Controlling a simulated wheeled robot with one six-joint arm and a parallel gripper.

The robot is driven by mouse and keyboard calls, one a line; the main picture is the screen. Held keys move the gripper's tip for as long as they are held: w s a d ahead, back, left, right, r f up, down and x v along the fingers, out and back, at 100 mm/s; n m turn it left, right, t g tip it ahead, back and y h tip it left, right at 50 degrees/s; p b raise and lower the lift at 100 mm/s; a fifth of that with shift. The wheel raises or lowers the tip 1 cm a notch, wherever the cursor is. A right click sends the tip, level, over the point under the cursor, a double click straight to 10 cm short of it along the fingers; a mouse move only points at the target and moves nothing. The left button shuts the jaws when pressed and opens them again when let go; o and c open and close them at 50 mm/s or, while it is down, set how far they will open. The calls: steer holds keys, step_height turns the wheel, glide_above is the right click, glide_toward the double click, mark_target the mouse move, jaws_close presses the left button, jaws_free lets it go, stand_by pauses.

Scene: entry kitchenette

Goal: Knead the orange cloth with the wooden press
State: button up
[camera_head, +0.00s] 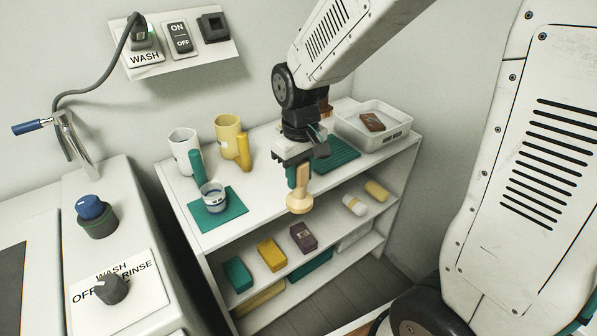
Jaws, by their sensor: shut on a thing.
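My gripper (294,162) is shut on the wooden press (299,201), a pale wooden tool with a rounded lower end. It holds the press upright, with that end hanging at the front edge of the shelf unit's top. I cannot make out a clearly orange cloth. A small rust-brown thing (372,121) lies in a white tray (398,133) at the back right; I cannot tell whether it is cloth. My arm partly hides another brownish thing behind the gripper.
White and yellow mugs, green and yellow cylinders and a cup on a green mat (232,220) stand on the shelf top (262,191). A green ribbed mat (338,154) lies behind my gripper. Lower shelves hold several small blocks. A washing unit (112,250) stands at left.

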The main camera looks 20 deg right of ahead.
steer(key=w+d+r+m, duration=0.1)
steer(key=w+d, duration=0.1)
steer(key=w, duration=0.1)
steer(key=w+d+r+m, duration=0.1)
steer(key=w+d, duration=0.2)
steer(key=w, duration=0.1)
steer(key=w+d+r, duration=0.1)
steer(key=w+d, duration=0.2)
steer(key=w, duration=0.1)
steer(key=shift+w+r+m+t, duration=0.25)
steer(key=shift+m+t, duration=0.05)
steer(key=shift+m, duration=0.1)
jaws_close()
steer(key=w+d+r+m, duration=0.2)
steer(key=w+d, duration=0.2)
steer(key=d, duration=0.7)
steer(key=w+d+r+m+t, duration=0.1)
steer(key=w+d, duration=0.3)
steer(key=d, duration=0.7)
steer(key=w+d+r+m, duration=0.3)
steer(key=w+d, duration=0.2)
steer(key=d, duration=0.6)
steer(key=shift+d+r+t, duration=0.25)
steer(key=shift+r+t, duration=0.05)
step_height(320, 180, down, 8)
steer(key=shift+r, duration=0.2)
steer(key=shift+f, duration=0.15)
steer(key=shift+f, duration=1.05)
